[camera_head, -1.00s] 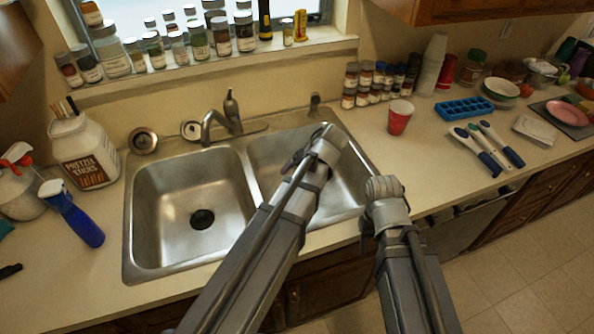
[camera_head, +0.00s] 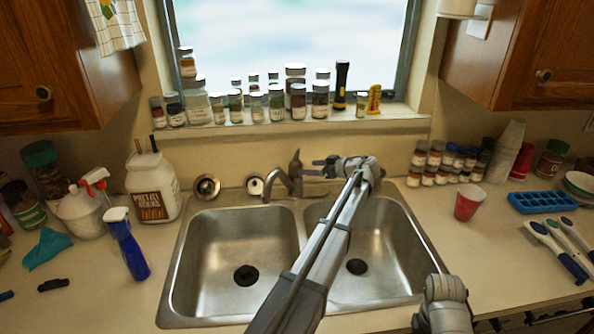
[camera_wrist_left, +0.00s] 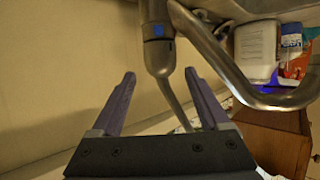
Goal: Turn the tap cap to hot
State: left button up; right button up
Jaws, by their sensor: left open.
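The metal tap (camera_head: 290,185) stands behind the double sink, its lever cap (camera_head: 296,159) pointing up. My left gripper (camera_head: 316,168) is just right of the cap, its fingers pointing left towards it. In the left wrist view, the open purple fingers (camera_wrist_left: 160,74) lie on either side of the tap's narrow lever (camera_wrist_left: 176,103). The tap body with a blue mark (camera_wrist_left: 156,32) is just beyond the fingertips. Contact cannot be told. My right arm's end (camera_head: 445,301) is low at the right; its fingers cannot be made out.
The double sink (camera_head: 302,235) is empty. Several spice bottles stand on the window sill (camera_head: 290,128). A red cup (camera_head: 468,202) and small jars stand right of the sink.

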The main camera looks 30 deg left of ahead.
aim_at(300, 168)
pick_arm(q)
jog(key=b+x, duration=0.3)
jog(key=x, duration=0.4)
jog(key=shift+a+f, duration=0.25)
jog(key=shift+a, duration=0.05)
jog(key=shift+c, duration=0.3)
jog(key=c, duration=1)
